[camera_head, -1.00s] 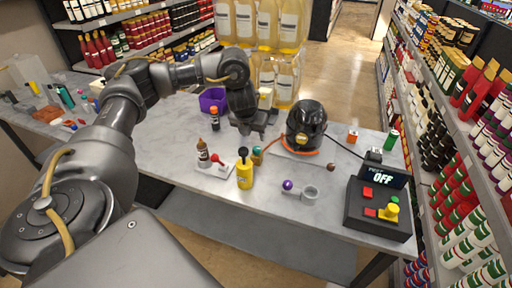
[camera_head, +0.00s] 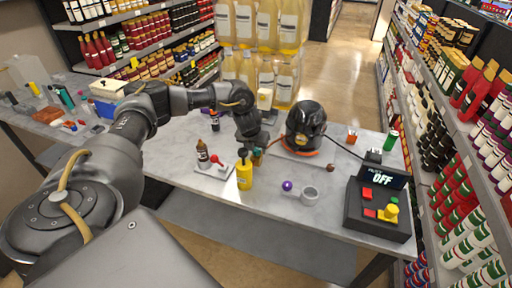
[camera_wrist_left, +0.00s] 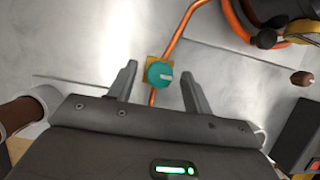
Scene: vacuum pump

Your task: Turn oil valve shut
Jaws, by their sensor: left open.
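The oil valve looks to be the teal round knob (camera_wrist_left: 159,73) with a white mark, on a small gold block on a copper pipe. In the head view the knob (camera_head: 257,153) is small and partly hidden by my left gripper. My left gripper (camera_head: 256,143) is open above it, pointing down. In the left wrist view the two fingers (camera_wrist_left: 159,84) stand apart on either side of the knob, with a gap showing on each side. I cannot tell the height between fingertips and knob. The black pump (camera_head: 305,125) stands right of the gripper. My right gripper is not in view.
A yellow bottle (camera_head: 245,177) stands just in front of the gripper. A brown bottle (camera_head: 203,152) and a red-handled lever (camera_head: 216,160) are to its left. A control box (camera_head: 378,220) with a display reading OFF sits right. The table's (camera_head: 180,195) front left is bare.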

